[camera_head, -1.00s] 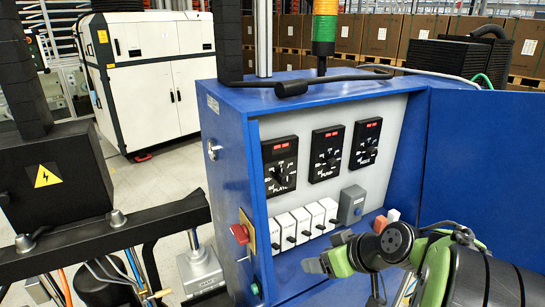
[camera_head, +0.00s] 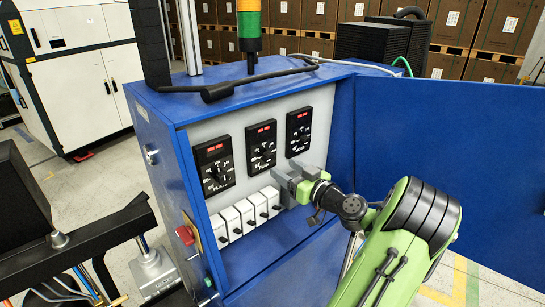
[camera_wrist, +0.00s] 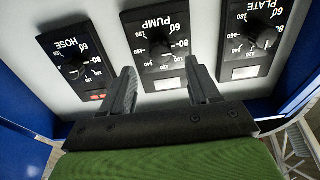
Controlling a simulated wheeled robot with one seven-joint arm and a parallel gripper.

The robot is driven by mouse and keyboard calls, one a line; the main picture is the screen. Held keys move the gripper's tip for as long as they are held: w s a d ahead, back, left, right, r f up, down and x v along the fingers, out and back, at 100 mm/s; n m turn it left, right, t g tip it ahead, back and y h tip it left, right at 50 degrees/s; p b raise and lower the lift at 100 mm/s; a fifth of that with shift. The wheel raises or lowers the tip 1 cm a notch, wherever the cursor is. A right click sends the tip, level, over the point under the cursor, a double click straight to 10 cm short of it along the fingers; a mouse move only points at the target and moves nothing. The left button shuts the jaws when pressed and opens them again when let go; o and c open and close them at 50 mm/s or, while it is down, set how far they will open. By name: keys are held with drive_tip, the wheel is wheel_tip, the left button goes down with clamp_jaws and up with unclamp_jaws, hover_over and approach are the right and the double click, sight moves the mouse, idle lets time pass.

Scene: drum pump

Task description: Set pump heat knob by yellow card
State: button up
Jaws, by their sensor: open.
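The pump heat knob sits on the black PUMP dial plate (camera_head: 262,148), the middle of three on the cabinet's grey panel. In the wrist view the PUMP knob (camera_wrist: 166,60) lies between and beyond my fingertips; I cannot make out its exact setting. My gripper (camera_head: 284,180) is open and empty in front of the panel, below and right of the PUMP plate in the head view. Its two fingers (camera_wrist: 159,72) show apart in the wrist view. The PLATE dial (camera_head: 214,166) is left and the HOSE dial (camera_head: 298,132) right in the head view. I see no yellow card clearly.
White switches (camera_head: 240,215) line the panel below the dials, close to my gripper. The open blue door (camera_head: 440,160) stands right of my arm. A red button (camera_head: 185,235) is on the cabinet's left edge.

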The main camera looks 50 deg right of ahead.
sight(271, 159)
drive_tip(key=p+x, duration=0.1)
drive_tip(key=x, duration=0.4)
drive_tip(key=shift+r, duration=0.15)
drive_tip(key=shift+w+d, duration=0.1)
drive_tip(key=shift+w, duration=0.25)
drive_tip(key=c, duration=1)
drive_tip(key=shift+c, duration=0.2)
